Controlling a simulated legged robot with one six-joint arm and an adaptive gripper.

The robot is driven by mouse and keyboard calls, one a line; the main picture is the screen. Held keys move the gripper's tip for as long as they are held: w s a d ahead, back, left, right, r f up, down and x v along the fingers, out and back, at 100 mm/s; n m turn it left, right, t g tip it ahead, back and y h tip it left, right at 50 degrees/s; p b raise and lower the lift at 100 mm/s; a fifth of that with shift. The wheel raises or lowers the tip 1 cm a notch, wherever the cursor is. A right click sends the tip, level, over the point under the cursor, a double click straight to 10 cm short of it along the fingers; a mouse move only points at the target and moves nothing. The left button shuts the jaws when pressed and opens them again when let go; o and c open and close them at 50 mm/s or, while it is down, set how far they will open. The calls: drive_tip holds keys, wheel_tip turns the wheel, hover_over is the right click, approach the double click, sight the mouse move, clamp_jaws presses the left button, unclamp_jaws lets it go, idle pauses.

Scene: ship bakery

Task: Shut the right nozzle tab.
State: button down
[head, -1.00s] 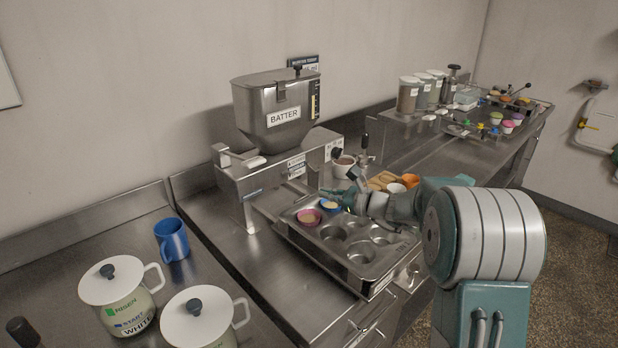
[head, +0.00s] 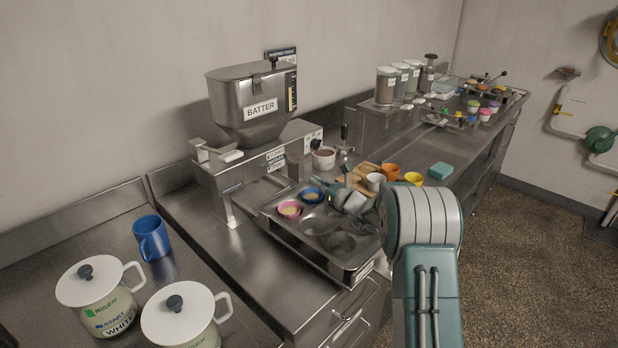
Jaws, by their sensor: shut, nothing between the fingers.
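The batter dispenser (head: 252,108) is a steel hopper labelled BATTER on a steel body (head: 225,178). A pale-ended lever (head: 230,156) sticks out at the body's left front. I cannot make out the right nozzle tab; the right underside of the body is small, dark and partly behind my gripper. My gripper (head: 322,186) is shut and empty, just right of the body's front end and above the far side of the muffin tray (head: 352,268). Whether it touches anything is unclear. A pink cup (head: 289,209) and a blue cup (head: 312,195) sit in the tray.
A white mug (head: 323,158) and an upright black-knobbed lever (head: 345,132) stand behind my gripper. Orange (head: 391,171) and yellow (head: 414,179) cups are close to my arm. A blue mug (head: 151,238) and lidded white pots (head: 98,290) stand at left. The counter's right middle is fairly clear.

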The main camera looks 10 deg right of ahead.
sight(296, 163)
drive_tip(key=x, duration=0.8)
drive_tip(key=shift+w+a, duration=0.1)
drive_tip(key=shift+w, duration=0.1)
drive_tip(key=shift+s+r+g+h, duration=0.25)
drive_tip(key=shift+r+g+h, duration=0.25)
drive_tip(key=shift+g, duration=0.4)
drive_tip(key=shift+d+r+g+h, duration=0.1)
drive_tip(key=shift+d+g+h, duration=0.1)
drive_tip(key=shift+g+h, duration=0.1)
drive_tip(key=shift+s+d+r+g+h, duration=0.1)
drive_tip(key=shift+r+g+h, duration=0.2)
drive_tip(key=shift+g+h, duration=0.25)
drive_tip(key=shift+s+r+g+h, duration=0.1)
drive_tip(key=shift+r+g+h, duration=0.25)
drive_tip(key=shift+g, duration=0.4)
drive_tip(key=shift+r, duration=0.4)
drive_tip(key=shift+r, duration=0.7)
drive_tip(key=shift+r, duration=0.15)
